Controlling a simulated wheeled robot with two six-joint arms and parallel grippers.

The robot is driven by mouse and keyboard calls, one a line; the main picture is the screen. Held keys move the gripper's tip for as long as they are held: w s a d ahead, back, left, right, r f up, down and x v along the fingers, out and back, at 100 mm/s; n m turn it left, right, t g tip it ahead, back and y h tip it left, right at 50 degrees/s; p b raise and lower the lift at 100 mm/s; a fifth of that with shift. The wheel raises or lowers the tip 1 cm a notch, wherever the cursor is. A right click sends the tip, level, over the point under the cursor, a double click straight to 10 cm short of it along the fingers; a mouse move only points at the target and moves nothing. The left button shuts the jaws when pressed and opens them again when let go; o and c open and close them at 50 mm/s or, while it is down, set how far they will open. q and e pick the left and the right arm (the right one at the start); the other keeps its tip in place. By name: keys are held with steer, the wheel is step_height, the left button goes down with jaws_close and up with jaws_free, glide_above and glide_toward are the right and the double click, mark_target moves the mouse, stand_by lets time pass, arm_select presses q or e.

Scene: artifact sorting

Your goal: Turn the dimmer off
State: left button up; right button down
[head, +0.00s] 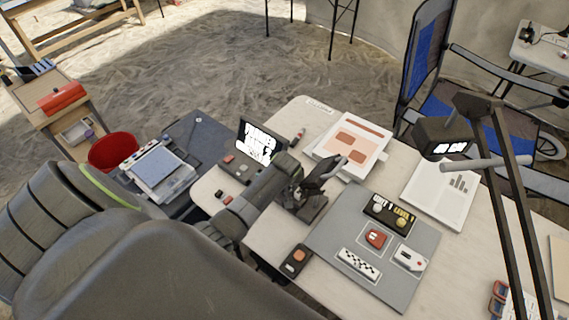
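A small dark box with a round orange knob (296,258) stands at the table's near edge, left of the grey mat; it may be the dimmer, but its setting cannot be read. A desk lamp (434,142) with a lit white panel hangs over the table's right side. My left gripper (332,186) is above the table, behind the knob box and left of the mat's back corner. Its fingers look apart with nothing between them, and it is clear of the knob box. My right gripper is not in view.
The lamp's posts (515,210) cross the right side.

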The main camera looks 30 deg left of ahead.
arm_select(q)
steer(key=shift+w+r, duration=0.1)
stand_by(0.3)
steer(key=o, duration=1)
step_height(320, 180, up, 10)
steer(key=shift+b, duration=0.4)
